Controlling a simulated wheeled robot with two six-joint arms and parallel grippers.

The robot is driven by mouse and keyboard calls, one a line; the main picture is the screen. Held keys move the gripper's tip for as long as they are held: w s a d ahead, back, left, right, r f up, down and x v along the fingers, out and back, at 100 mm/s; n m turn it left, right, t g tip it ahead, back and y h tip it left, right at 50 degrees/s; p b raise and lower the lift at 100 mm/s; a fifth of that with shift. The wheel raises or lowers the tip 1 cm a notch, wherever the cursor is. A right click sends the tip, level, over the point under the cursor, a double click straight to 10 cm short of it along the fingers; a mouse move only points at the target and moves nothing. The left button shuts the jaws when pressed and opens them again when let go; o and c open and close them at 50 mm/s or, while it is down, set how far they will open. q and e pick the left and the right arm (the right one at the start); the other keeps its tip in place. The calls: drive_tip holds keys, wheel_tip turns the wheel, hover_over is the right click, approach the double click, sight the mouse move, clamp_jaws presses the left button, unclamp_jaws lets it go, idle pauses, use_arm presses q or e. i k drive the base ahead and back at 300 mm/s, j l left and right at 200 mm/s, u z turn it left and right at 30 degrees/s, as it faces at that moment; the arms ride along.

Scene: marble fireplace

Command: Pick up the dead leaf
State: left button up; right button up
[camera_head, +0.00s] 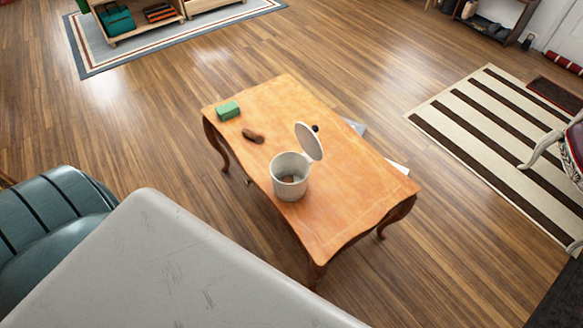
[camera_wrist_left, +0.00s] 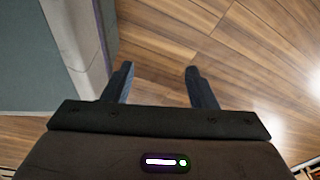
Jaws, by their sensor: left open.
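A small brown curled object (camera_head: 253,135), which looks like the dead leaf, lies on the orange-brown wooden table (camera_head: 345,185) in the head view. A white bin (camera_head: 290,178) with its lid (camera_head: 309,141) raised stands on the same table, in front of and to the right of the brown object. Something brownish shows inside the bin, too small to identify. My left gripper (camera_wrist_left: 160,76) is open and empty above the wooden floor in the left wrist view, with no leaf near it. Neither gripper shows in the head view.
A green block (camera_head: 228,111) sits near the table's far left corner. A small dark round thing (camera_head: 315,128) is by the lid. A pale scratched surface (camera_head: 165,265) and a teal seat (camera_head: 55,215) fill the lower left.

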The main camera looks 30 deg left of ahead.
sight(249, 133)
drive_tip(key=u, duration=1.4)
drive_tip(key=i+j+z, duration=0.1)
drive_tip(key=z, duration=0.85)
drive_tip(key=i+j+z, duration=0.15)
drive_tip(key=j+z, duration=0.25)
drive_tip(key=j, duration=0.3)
drive_tip(key=j+z, duration=0.35)
drive_tip(key=j, duration=0.4)
drive_tip(key=j+z, duration=0.4)
drive_tip(key=j, duration=0.3)
drive_tip(key=k, duration=0.05)
